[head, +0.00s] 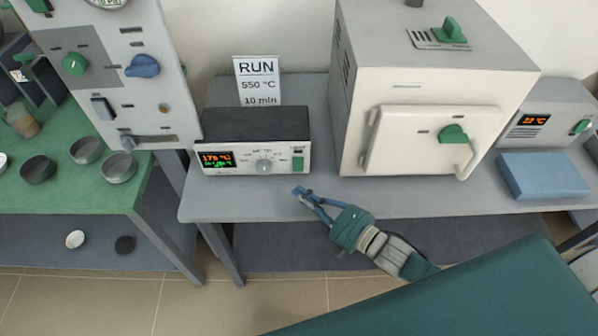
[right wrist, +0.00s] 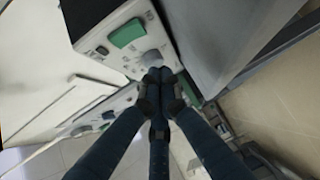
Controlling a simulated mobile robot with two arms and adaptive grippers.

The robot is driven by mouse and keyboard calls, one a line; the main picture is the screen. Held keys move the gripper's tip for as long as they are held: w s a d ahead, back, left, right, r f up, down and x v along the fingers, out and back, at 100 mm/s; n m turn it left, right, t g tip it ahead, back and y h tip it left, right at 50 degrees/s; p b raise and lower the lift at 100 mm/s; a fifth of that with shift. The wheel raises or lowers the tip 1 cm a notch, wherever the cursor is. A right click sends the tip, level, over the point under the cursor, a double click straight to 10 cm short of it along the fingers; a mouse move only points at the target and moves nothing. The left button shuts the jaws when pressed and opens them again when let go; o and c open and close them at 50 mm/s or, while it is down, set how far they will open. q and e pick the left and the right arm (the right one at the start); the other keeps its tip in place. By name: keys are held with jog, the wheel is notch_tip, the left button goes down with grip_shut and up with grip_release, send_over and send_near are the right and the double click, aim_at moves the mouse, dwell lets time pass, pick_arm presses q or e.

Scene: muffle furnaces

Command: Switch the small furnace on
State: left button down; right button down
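A low control box (head: 255,130) with a dark top and pale front stands on the grey bench. Its front has a lit display reading about 175 °C (head: 216,161), a round grey dial (head: 264,166) and a green rocker switch (head: 298,163). A cream furnace (head: 405,90) with a closed door and green knob (head: 452,134) stands to its right. My right gripper (head: 299,191) is in front of and below the box's right end. In the right wrist view its fingertips (right wrist: 158,75) are together and empty, close to the dial (right wrist: 153,60) and below the green switch (right wrist: 127,33). Contact cannot be told. My left gripper is not in view.
A card (head: 257,80) behind the box reads RUN, 550 °C, 10 min. A blue block (head: 543,175) lies before a unit with an orange display (head: 534,120) at right. A green-topped table (head: 95,205) with several dishes is at left. The front bench strip is mostly clear.

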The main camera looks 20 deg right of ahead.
aim_at(298, 165)
jog(key=shift+w+d+f+b, duration=0.1)
jog(key=shift+w+d+b, duration=0.15)
jog(key=shift+w, duration=0.5)
jog(key=shift+w+d+f+b, duration=0.1)
jog(key=shift+w+d+b, duration=0.1)
jog(key=shift+w, duration=0.5)
jog(key=shift+w+d+f+b, duration=0.1)
jog(key=shift+w+d+b, duration=0.15)
jog(key=shift+w, duration=0.5)
jog(key=shift+w, duration=0.15)
jog(key=shift+w+d, duration=0.1)
jog(key=shift+w, duration=0.15)
jog(key=shift+w+f, duration=0.1)
jog(key=shift+w, duration=0.2)
dwell(0.3)
jog(key=shift+s, duration=0.75)
jog(key=shift+a+p, duration=0.2)
jog(key=shift+p, duration=0.1)
